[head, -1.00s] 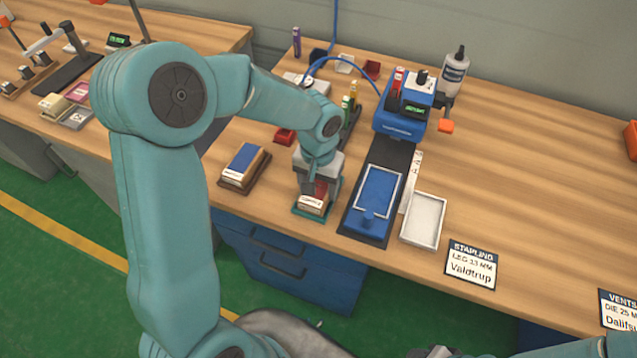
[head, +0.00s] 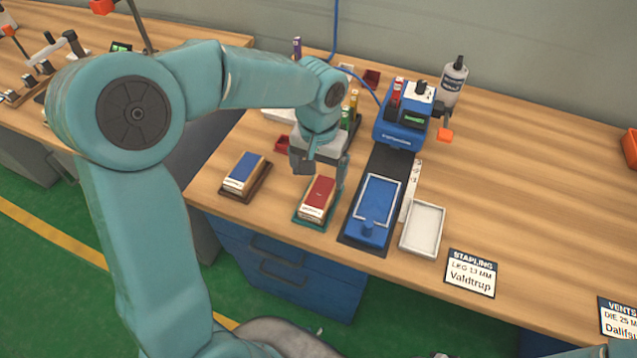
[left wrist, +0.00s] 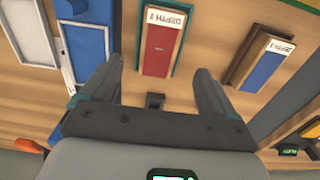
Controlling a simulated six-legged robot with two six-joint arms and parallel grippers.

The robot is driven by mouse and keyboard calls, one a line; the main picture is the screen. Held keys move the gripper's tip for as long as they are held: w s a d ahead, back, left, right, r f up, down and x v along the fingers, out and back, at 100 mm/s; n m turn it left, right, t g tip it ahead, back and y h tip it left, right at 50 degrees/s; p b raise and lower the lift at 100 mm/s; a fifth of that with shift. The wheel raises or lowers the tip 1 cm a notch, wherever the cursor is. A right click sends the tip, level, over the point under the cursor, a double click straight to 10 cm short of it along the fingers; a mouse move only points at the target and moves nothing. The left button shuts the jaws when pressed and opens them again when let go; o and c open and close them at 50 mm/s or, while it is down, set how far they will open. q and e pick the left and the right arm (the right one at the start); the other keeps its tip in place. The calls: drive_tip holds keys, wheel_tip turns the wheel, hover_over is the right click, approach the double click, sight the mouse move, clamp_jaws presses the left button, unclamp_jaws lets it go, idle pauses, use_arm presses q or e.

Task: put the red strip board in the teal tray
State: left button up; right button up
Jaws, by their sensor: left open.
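The red strip board (head: 319,192) lies in the teal tray (head: 312,225) near the front edge of the bench, its pale labelled end toward the front. In the left wrist view the red strip board (left wrist: 160,47) also lies within the teal tray (left wrist: 143,64), with the label "DEPTH 2" on it. My left gripper (head: 320,170) is open and empty, above and just behind the board, and apart from it. In the left wrist view both fingers of the left gripper (left wrist: 155,85) are spread with nothing between them. My right gripper cannot be made out.
A blue-topped board (head: 243,173) sits in a brown tray to the left. A blue fixture (head: 376,204) and a white tray (head: 423,229) stand close on the right. A blue machine (head: 402,128) and a bottle (head: 453,82) are behind. The bench at right is mostly clear.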

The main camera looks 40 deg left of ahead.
use_arm(q)
drive_tip(key=shift+r, duration=1.8)
